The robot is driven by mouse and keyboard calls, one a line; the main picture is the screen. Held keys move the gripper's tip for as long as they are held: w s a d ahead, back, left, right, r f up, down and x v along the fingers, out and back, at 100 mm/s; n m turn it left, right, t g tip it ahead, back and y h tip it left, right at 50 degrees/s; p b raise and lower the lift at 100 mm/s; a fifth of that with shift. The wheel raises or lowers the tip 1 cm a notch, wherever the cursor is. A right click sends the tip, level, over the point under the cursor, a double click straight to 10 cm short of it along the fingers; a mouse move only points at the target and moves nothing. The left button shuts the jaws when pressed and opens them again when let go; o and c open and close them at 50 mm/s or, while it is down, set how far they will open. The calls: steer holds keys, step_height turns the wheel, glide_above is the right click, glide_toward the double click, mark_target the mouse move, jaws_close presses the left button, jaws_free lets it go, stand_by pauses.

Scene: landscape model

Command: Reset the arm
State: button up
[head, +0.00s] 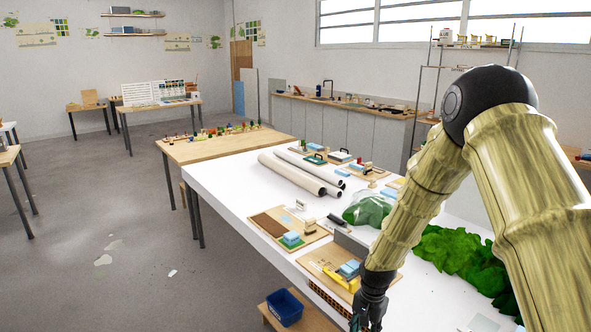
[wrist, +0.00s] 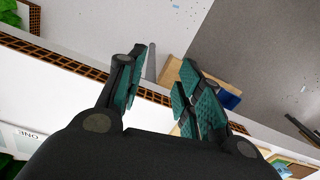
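My arm comes in from the right of the head view, bent at a dark joint, with its forearm hanging down. My gripper (head: 368,312) is at the lower edge of that view, in front of the white table's near edge, with its tips partly cut off. In the wrist view my gripper (wrist: 160,92) shows two dark fingers with teal pads standing apart. Nothing is between the pads. Below the fingers are the table edge and the grey floor.
The white table (head: 224,186) holds paper rolls (head: 292,174), model boards (head: 290,229) and green foliage (head: 452,254) close to my arm. A blue bin (head: 284,307) sits low beside the table. The floor (head: 95,215) at left is largely open.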

steer(key=s+f+n, duration=0.2)
steer(key=s+f, duration=0.8)
steer(key=s+d+f+n, duration=0.1)
steer(key=s+f+n, duration=0.2)
steer(key=s, duration=1.2)
steer(key=s+d+f+n, duration=0.2)
steer(key=s+f, duration=0.3)
steer(key=s, duration=1)
steer(key=shift+d+n+h, duration=0.2)
steer(key=shift+n+h, duration=0.1)
steer(key=shift+n, duration=0.2)
